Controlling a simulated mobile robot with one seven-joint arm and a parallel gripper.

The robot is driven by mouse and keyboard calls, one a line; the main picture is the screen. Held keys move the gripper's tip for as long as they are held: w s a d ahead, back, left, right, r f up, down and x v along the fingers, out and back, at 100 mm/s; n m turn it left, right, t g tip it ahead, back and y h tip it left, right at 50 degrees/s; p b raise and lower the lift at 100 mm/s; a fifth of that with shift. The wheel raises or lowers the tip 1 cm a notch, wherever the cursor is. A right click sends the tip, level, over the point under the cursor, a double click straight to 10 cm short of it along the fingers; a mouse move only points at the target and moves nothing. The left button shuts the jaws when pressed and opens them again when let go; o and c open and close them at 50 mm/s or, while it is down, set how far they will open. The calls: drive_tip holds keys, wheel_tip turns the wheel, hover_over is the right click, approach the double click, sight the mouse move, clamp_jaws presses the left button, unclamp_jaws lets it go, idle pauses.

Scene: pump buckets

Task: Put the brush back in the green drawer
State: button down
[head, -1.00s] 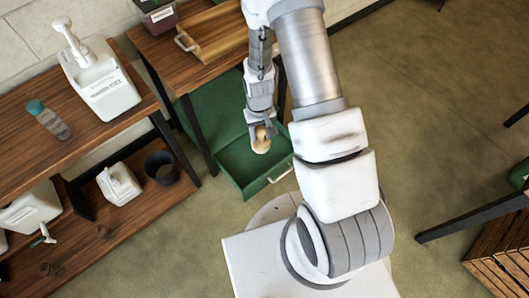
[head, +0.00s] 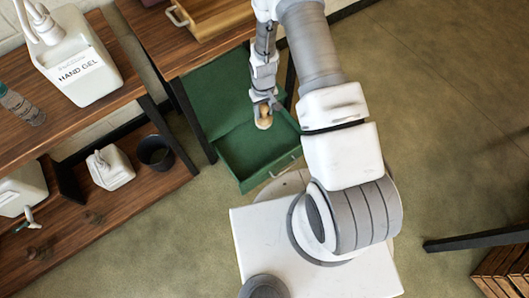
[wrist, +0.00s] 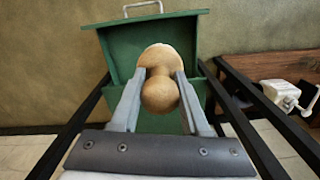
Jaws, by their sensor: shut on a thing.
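The brush (wrist: 160,92) has a rounded, light wooden handle, and my gripper (wrist: 160,84) is shut on it. In the head view the brush (head: 264,122) hangs below my gripper (head: 264,104), over the green drawer (head: 243,170). The drawer is pulled open and its visible inside looks empty. In the wrist view the green drawer (wrist: 120,52) lies beyond and below the brush, with its pale handle (wrist: 142,8) at the far end. The brush hides part of the drawer floor, and its lower side is hidden.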

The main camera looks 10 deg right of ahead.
drive_tip(key=w+a+f+n+b, duration=0.15)
drive_tip(key=f+b, duration=0.25)
drive_tip(key=f, duration=0.6)
drive_tip(key=w+a+f+n+b, duration=0.15)
drive_tip(key=f+b, duration=0.35)
drive_tip(key=f, duration=0.5)
drive_tip(key=n+b, duration=0.1)
drive_tip(key=b, duration=0.7)
approach(254, 162)
drive_tip(key=shift+a+f+b, duration=0.15)
drive_tip(key=shift+f+b, duration=1.05)
drive_tip(key=shift+f, duration=0.15)
drive_tip(key=shift+r, duration=0.1)
drive_tip(key=shift+c, duration=2)
unclamp_jaws()
